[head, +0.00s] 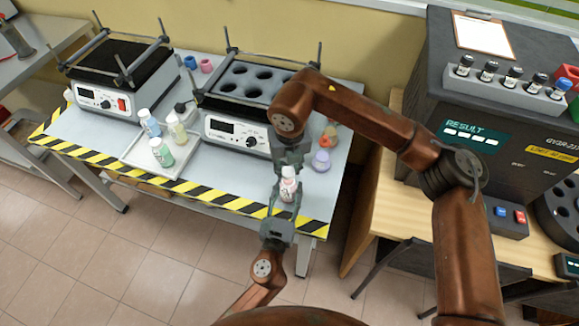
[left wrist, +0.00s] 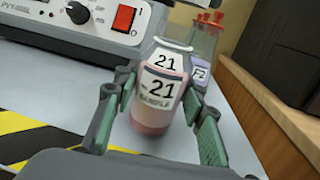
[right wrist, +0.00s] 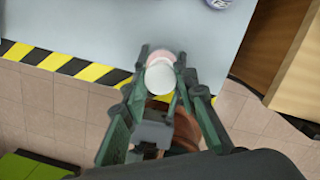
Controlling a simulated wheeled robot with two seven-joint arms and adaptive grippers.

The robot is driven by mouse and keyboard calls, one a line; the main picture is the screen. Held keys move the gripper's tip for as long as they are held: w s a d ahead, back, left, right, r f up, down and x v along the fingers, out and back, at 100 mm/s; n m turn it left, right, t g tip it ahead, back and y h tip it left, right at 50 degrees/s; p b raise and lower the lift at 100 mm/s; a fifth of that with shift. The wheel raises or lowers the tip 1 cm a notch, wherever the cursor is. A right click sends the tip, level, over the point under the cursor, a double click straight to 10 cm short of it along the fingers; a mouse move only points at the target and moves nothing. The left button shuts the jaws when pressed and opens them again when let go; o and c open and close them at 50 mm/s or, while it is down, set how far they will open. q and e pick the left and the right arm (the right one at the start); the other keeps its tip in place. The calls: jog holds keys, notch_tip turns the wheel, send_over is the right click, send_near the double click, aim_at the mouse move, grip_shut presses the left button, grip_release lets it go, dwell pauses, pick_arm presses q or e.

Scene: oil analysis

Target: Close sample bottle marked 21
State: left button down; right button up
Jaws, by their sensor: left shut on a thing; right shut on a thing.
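The sample bottle marked 21 (head: 287,191) stands upright near the table's front right corner. In the left wrist view the bottle (left wrist: 156,92) shows a white label with 21 and pinkish contents. My left gripper (head: 281,212) is shut around the bottle's body from the front. My right gripper (head: 289,160) reaches down from above and is shut on the white cap (right wrist: 160,77) at the bottle's top. The cap lines up over the pinkish bottle (right wrist: 160,60).
A purple-labelled flask (head: 321,160) stands just right of the bottle. A shaker with round wells (head: 235,130) is behind it. A white tray (head: 135,160) with several bottles lies to the left. An analyser (head: 420,110) stands on a wooden table at right.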

aim_at(287, 172)
jog(key=shift+f, duration=0.15)
jog(key=shift+f, duration=0.75)
jog(key=shift+f, duration=0.6)
jog(key=m, duration=0.6)
jog(key=shift+h, duration=0.4)
jog(key=m, duration=0.6)
jog(key=shift+g, duration=0.3)
jog(key=m, duration=0.6)
jog(key=shift+m+g+h, duration=0.3)
jog(key=shift+h, duration=0.1)
jog(key=m, duration=0.5)
jog(key=shift+g, duration=0.4)
